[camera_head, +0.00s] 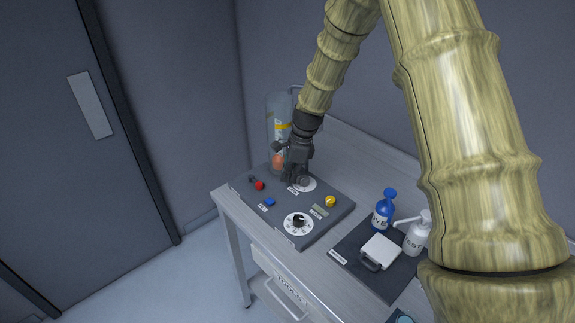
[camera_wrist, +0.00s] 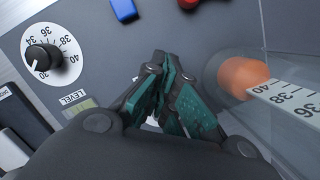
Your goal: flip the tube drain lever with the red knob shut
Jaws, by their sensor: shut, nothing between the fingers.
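The lever's red knob (camera_head: 259,185) shows at the left end of the dark grey control panel (camera_head: 328,221), beside the foot of the clear tube. In the wrist view only part of the red knob (camera_wrist: 188,3) shows, cut by the top edge. Whether the lever stands open or shut I cannot tell. The clear tube (camera_head: 278,105) stands at the back with an orange float inside; the float (camera_wrist: 242,76) also shows in the wrist view. My gripper (camera_head: 296,178) is over the back of the panel, right of the red knob and apart from it. Its fingers (camera_wrist: 166,75) are shut and empty.
The panel also bears a blue button (camera_head: 270,202), a numbered dial (camera_head: 298,223) and a yellow knob (camera_head: 331,201). A blue bottle (camera_head: 383,212), a white bottle (camera_head: 418,236) and a white box (camera_head: 381,249) stand right of it. The wall is close behind the bench.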

